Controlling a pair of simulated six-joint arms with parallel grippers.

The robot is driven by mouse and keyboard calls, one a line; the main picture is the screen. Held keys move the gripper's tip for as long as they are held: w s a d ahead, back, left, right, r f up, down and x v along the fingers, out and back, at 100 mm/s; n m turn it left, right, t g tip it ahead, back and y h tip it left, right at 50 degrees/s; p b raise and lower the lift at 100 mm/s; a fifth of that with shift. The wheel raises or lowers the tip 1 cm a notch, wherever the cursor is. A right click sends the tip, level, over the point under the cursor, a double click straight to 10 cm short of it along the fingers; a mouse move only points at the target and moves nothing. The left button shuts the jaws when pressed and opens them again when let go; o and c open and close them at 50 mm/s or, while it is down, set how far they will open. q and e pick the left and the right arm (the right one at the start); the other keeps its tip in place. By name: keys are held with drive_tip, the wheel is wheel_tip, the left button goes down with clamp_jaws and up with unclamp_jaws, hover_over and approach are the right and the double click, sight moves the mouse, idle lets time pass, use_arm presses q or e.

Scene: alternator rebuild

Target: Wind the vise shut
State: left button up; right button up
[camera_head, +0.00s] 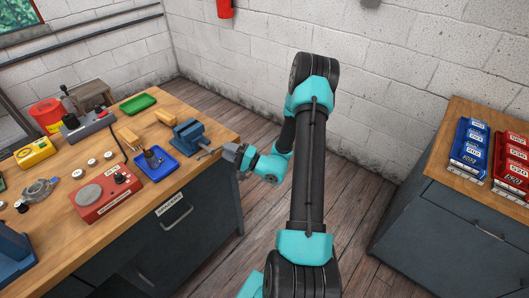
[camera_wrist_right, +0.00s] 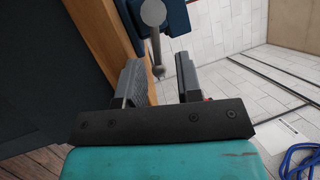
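The blue vise (camera_head: 187,137) stands at the bench's right end, its screw end facing right. In the right wrist view part of the blue vise (camera_wrist_right: 177,17) shows at the top. Its grey handle bar (camera_wrist_right: 156,48) hangs from a round screw end and finishes in a small knob. My right gripper (camera_head: 216,151) is beside the screw end of the vise. In the wrist view the right gripper (camera_wrist_right: 160,62) is open, with the bar's lower end between its fingers and visible gaps on both sides. How far the vise jaws stand apart is too small to tell. My left gripper is out of view.
On the wooden bench (camera_head: 215,118), left of the vise, are a blue tray (camera_head: 170,169) with a dark part, a red device (camera_head: 105,196) and a green tray (camera_head: 138,103). A second bench (camera_head: 455,128) with blue and red boxes stands right. Floor lies between.

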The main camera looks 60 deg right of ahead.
sight(220, 147)
drive_tip(key=v, duration=1.4)
drive_tip(key=x, duration=1.8)
drive_tip(key=shift+s+d+r+n+g, duration=0.15)
drive_tip(key=shift+r+n+g, duration=0.3)
drive_tip(key=shift+n, duration=0.65)
drive_tip(key=n, duration=0.1)
drive_tip(key=r+n+g, duration=0.1)
drive_tip(key=n, duration=0.1)
drive_tip(key=n+g, duration=0.1)
drive_tip(key=shift+a+r+n, duration=0.25)
drive_tip(key=shift+n, duration=0.05)
drive_tip(key=v, duration=1.7)
drive_tip(key=shift+s+d+f, duration=0.15)
drive_tip(key=shift+d, duration=0.05)
